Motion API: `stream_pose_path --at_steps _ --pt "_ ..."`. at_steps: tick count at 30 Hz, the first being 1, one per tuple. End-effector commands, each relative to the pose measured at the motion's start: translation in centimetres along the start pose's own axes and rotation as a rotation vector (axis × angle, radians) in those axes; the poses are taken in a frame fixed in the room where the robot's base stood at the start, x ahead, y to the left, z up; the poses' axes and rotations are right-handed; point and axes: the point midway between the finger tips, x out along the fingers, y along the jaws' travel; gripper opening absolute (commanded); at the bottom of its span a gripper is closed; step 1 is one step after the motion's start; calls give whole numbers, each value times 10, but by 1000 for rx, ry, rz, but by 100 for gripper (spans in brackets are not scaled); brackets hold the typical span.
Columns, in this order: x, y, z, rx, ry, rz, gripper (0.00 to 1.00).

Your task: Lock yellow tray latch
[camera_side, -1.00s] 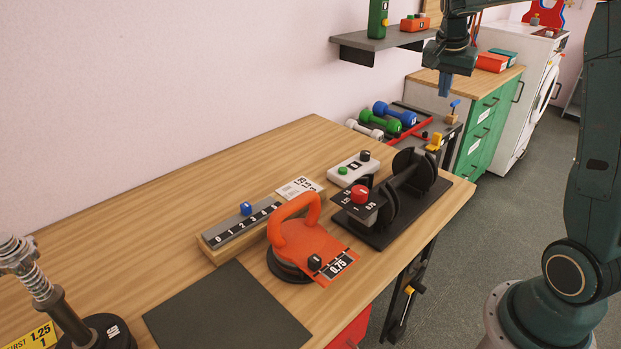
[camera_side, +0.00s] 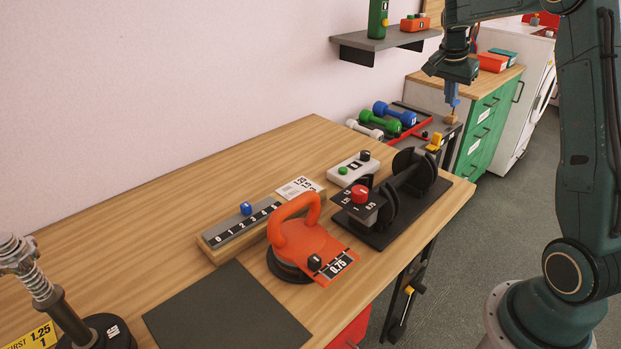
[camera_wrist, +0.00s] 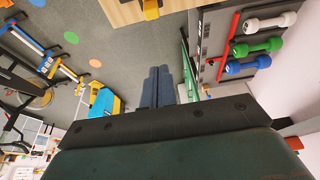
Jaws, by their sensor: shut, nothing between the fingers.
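A small yellow piece (camera_side: 434,142), which looks like the latch, stands at the far right edge of the wooden table, by the black rack. A yellow piece also shows at the top of the wrist view (camera_wrist: 151,9). I cannot tell its locked or unlocked position. The dark grey and red dumbbell tray (camera_side: 413,131) lies beyond the table; it also shows at the right of the wrist view (camera_wrist: 222,50). My gripper (camera_side: 452,98) has blue fingers, shut and empty, hanging above the area behind the yellow piece. The fingers (camera_wrist: 160,80) also show in the wrist view, apart from the latch.
White, green and blue dumbbells (camera_side: 380,121) lie on the tray. A green-drawered cabinet (camera_side: 480,135) is behind, and a wall shelf (camera_side: 385,43) is to the left. The table holds an orange-handled weight (camera_side: 305,246).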

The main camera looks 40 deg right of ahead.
Motion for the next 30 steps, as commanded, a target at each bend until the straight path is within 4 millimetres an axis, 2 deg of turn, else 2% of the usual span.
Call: stream_pose_path --at_steps 8,24,30 --pt "22 1 0 -1 -2 3 0" --pt "98 1 1 -1 -2 3 0" --pt "90 0 22 -3 -1 -1 0"
